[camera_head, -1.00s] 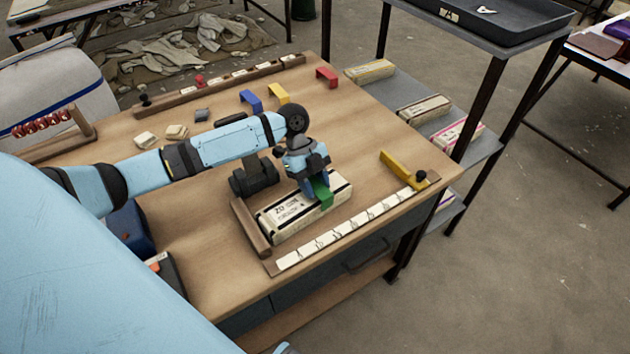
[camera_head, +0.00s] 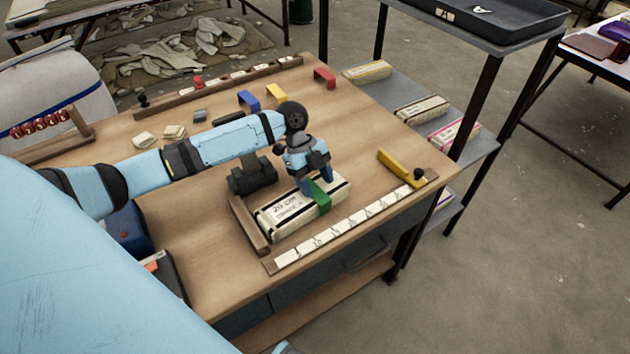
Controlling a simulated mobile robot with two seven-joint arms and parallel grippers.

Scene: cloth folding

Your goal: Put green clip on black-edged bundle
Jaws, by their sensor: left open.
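The black-edged bundle (camera_head: 285,217) is a cream block with dark edges and a printed label, lying on the wooden table. The green clip (camera_head: 320,197) sits across the bundle's top, right of the label, and reaches down its near side. My left gripper (camera_head: 317,190) is directly above and around the green clip, pointing down, with its fingers open. Whether the fingers still touch the clip cannot be told. The far side of the clip is hidden by the gripper. My right gripper is not in view.
A wooden stop (camera_head: 250,224) lies along the bundle's left end. A white marked ruler strip (camera_head: 345,225) runs in front, with a yellow piece (camera_head: 396,165) at its right. Blue (camera_head: 250,100), yellow (camera_head: 277,94) and red (camera_head: 325,76) clips stand at the back. Bundles lie on the right shelf (camera_head: 395,97).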

